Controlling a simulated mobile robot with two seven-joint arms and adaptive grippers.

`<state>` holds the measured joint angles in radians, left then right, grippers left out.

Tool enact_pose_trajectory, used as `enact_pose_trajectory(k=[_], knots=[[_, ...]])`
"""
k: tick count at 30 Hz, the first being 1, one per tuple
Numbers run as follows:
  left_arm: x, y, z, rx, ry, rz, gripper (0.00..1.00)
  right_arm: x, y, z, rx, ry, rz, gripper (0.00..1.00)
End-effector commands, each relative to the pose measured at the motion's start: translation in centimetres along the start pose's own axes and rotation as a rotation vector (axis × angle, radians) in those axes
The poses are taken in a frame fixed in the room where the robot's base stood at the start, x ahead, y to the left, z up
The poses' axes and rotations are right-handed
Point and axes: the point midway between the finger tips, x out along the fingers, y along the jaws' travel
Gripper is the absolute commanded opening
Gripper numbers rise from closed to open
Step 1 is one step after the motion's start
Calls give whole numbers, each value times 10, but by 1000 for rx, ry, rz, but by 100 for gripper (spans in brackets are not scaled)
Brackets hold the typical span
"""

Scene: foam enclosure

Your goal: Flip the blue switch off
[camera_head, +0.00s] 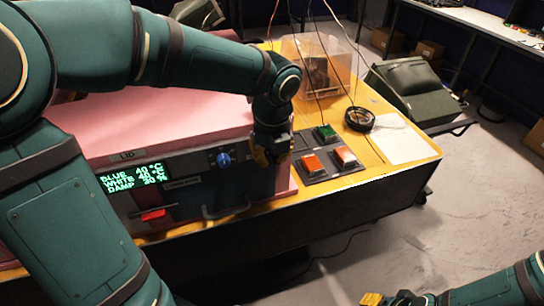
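A blue round knob-like switch (224,158) sits on the grey front panel of the pink foam enclosure (170,120); its on or off position is too small to tell. My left gripper (268,155), with yellow fingertips, is just right of the blue switch, near the enclosure's right front corner, and does not appear to touch the switch. Its fingers are small and dark, so its opening is unclear. My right gripper (395,299) is at the bottom edge, partly cut off and far from the panel.
A display (134,178) and a red switch (152,215) are on the panel's left. A button plate (318,172) with red and green buttons lies right of my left gripper. A clear bin (318,62), black ring (359,119) and white sheet (404,146) share the yellow table.

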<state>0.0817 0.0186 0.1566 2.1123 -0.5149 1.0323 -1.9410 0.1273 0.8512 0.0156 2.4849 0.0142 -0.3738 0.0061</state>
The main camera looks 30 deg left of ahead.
Motion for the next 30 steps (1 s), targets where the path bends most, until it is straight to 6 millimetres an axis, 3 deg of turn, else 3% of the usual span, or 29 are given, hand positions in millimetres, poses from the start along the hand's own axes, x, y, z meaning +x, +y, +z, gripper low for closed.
enact_pose_trajectory(k=[7,14,30], knots=[[3,0,2,2,-33,2,0,4,2,1,-1,-2,0,47],[10,0,6,4,-194,1,0,21,8,10,-6,-19,-2,47],[-4,0,9,0,-190,1,0,6,2,7,-5,-17,-2,47]])
